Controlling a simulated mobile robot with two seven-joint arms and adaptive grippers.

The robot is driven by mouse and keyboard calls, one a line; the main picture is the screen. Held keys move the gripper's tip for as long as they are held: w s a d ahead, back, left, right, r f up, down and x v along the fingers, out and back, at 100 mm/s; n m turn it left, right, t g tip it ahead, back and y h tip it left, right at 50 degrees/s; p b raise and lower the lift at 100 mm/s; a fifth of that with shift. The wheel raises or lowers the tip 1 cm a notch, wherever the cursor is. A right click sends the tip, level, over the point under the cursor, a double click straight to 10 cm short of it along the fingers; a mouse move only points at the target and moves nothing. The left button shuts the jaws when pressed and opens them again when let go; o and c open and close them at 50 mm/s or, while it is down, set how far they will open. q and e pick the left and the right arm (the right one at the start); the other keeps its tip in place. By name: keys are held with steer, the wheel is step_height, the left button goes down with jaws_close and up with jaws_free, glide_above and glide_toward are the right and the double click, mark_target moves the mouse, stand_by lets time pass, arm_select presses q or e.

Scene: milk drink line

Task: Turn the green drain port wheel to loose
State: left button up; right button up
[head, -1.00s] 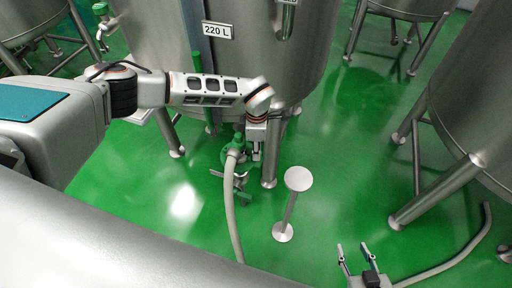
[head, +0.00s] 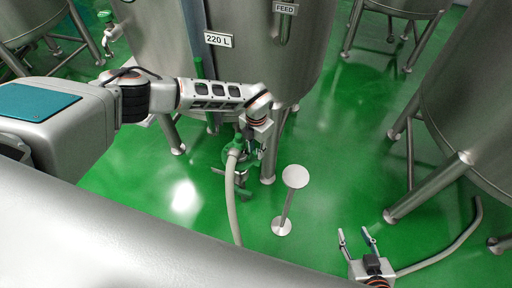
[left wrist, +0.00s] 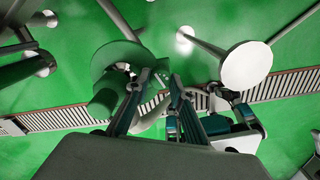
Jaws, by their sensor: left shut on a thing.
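The green drain port wheel (head: 238,146) sits low under the 220 L tank, beside the pale hose, in the head view. It is partly covered by my arm and hose. In the left wrist view a round green part (left wrist: 112,58) lies just beyond my fingertips. My left gripper (head: 260,152) reaches down at the right side of the green fitting. In the left wrist view my left gripper (left wrist: 157,80) is closed on part of the green wheel; the exact contact is hard to see. My right gripper (head: 356,234) is open and empty over the floor at lower right.
The 220 L tank (head: 270,60) stands over the fitting on steel legs. A pale hose (head: 230,200) runs down from it. A round-topped metal stand (head: 294,177) is right of the fitting. Another tank (head: 475,110) is at right. Green floor between is open.

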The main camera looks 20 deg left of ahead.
mark_target(256, 152)
arm_select(q)
steer(key=shift+n, duration=0.6)
steer(key=o, duration=1.1)
steer(key=shift+r, duration=4)
steer(key=shift+d, duration=0.1)
